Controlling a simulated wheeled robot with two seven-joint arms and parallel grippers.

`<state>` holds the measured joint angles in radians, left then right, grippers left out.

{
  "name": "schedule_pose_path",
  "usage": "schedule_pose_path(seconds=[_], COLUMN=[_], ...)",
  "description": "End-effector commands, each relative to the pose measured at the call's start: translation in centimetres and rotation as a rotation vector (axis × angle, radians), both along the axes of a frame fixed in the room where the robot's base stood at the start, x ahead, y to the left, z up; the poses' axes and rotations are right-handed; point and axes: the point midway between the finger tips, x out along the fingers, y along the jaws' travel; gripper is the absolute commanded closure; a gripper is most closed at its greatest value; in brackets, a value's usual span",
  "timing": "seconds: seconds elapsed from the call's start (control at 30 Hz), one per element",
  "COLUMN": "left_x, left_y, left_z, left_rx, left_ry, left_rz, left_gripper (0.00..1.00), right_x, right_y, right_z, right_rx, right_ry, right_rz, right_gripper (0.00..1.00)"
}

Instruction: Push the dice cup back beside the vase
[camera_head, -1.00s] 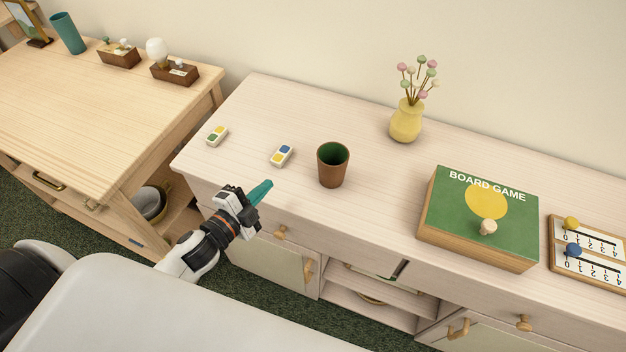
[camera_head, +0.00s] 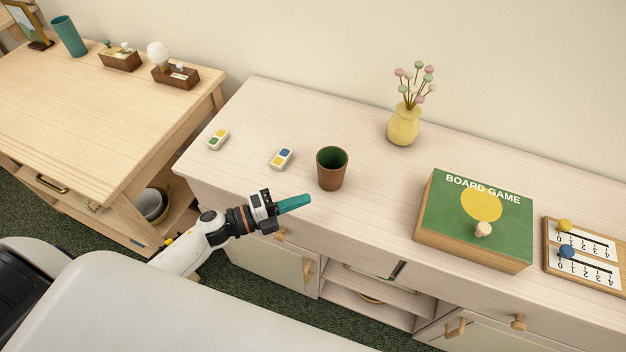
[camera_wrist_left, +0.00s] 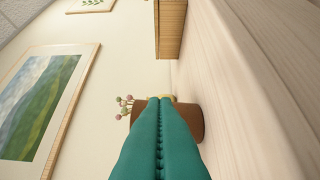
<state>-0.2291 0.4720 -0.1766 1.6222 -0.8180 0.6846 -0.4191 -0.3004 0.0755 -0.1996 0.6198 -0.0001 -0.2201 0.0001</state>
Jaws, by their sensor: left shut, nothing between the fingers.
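The brown dice cup (camera_head: 331,172) with a green inside stands upright on the pale sideboard. The yellow vase (camera_head: 403,126) with pastel ball flowers stands behind it to the right, near the wall. My left gripper (camera_head: 308,200) has its teal fingers shut and empty, in front of the cup and slightly left of it, apart from it in the head view. In the left wrist view the shut fingers (camera_wrist_left: 160,104) point at the cup (camera_wrist_left: 189,119) and cover much of it. The vase (camera_wrist_left: 166,98) is mostly hidden there, with its flowers (camera_wrist_left: 124,106) showing. My right gripper is out of view.
A green board game box (camera_head: 455,215) with a pale knob on it lies right of the cup. A score board (camera_head: 590,255) is farther right. Two domino-like tiles (camera_head: 282,159) (camera_head: 218,140) lie to the left. The surface between cup and vase is clear.

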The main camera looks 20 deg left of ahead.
Motion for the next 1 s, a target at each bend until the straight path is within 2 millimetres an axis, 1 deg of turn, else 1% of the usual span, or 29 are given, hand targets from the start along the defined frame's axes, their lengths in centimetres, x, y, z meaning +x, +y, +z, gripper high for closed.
schedule_pose_path(seconds=[0.03, 0.1, 0.2, 0.3, 0.5, 0.87, 0.97, 1.0], left_x=[0.9, 1.8, 3.4, 4.5, 5.4, 5.6, 6.8, 7.7], left_y=[-0.9, -1.9, -1.6, -1.6, -1.7, -1.7, -1.7, -1.7], left_z=[0.4, 0.4, 0.2, 0.1, 0.0, -0.1, -0.3, -0.4], left_rx=[-0.005, -0.003, -0.001, -0.001, -0.001, -0.001, -0.001, 0.0], left_ry=[-0.002, -0.001, 0.0, 0.0, 0.001, 0.001, -0.002, -0.004], left_rz=[0.002, 0.0, 0.003, 0.002, 0.001, 0.001, 0.0, 0.0], left_gripper=[1.0, 1.0, 1.0, 1.0, 1.0, 1.0, 1.0, 1.0], right_x=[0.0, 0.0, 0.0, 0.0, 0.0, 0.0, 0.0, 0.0], right_y=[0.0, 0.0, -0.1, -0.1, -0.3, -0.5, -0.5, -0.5], right_z=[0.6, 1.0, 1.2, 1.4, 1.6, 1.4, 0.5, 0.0], right_rx=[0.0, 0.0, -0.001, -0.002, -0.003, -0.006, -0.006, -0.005], right_ry=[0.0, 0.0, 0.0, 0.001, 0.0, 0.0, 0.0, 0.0], right_rz=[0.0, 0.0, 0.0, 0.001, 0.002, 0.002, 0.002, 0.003], right_gripper=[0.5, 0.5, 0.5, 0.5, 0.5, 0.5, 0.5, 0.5])
